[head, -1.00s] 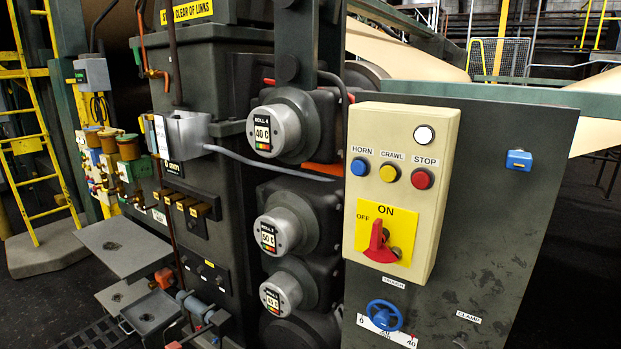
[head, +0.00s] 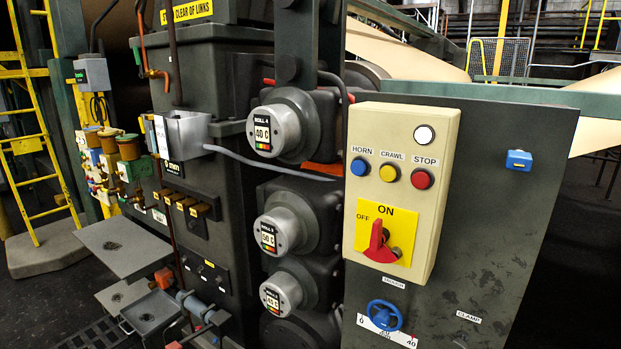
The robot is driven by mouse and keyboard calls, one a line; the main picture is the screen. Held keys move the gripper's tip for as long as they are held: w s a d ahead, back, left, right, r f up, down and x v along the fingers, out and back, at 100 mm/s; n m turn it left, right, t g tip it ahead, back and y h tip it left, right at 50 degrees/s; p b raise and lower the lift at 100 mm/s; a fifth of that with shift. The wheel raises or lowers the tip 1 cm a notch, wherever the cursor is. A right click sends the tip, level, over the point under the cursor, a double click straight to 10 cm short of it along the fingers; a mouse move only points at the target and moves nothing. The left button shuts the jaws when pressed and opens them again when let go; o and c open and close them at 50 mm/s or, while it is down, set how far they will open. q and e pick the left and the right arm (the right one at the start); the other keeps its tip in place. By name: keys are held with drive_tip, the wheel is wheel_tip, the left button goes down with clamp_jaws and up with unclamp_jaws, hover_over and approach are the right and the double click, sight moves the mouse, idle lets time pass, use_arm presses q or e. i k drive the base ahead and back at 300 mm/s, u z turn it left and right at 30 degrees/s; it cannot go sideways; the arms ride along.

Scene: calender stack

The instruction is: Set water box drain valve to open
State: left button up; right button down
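Neither of my grippers is in view. A bare grey metal box (head: 187,130), which may be the water box, is fixed to the dark machine housing at left centre, with a grey hose (head: 265,163) running right from it. Below it, near the floor, an orange-red valve-like part (head: 164,278) sits above a small grey tray (head: 148,314). Grey pipe fittings (head: 193,304) are beside it. I cannot read a drain valve label, and I cannot tell which part is the drain valve or how it is set.
A cream control box (head: 449,225) with a red rotary switch (head: 378,243) is on the dark panel at right, above a blue handwheel (head: 384,315). Roll gauges (head: 272,131) line the middle. A flat grey plate (head: 122,248) juts out at left; a yellow ladder (head: 38,150) stands behind.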

sight(141, 119)
drive_tip(key=u, duration=0.3)
drive_tip(key=k, duration=1.05)
drive_tip(key=u, duration=1.8)
drive_tip(key=i, duration=1.25)
drive_tip(key=z, duration=1.05)
drive_tip(key=i, duration=0.85)
drive_tip(key=z, duration=0.7)
drive_tip(key=i, duration=0.35)
drive_tip(key=k, duration=0.6)
drive_tip(key=u, duration=0.65)
drive_tip(key=k, duration=1.15)
drive_tip(key=u, duration=0.8)
drive_tip(key=i, duration=1.65)
drive_tip(key=u, duration=0.1)
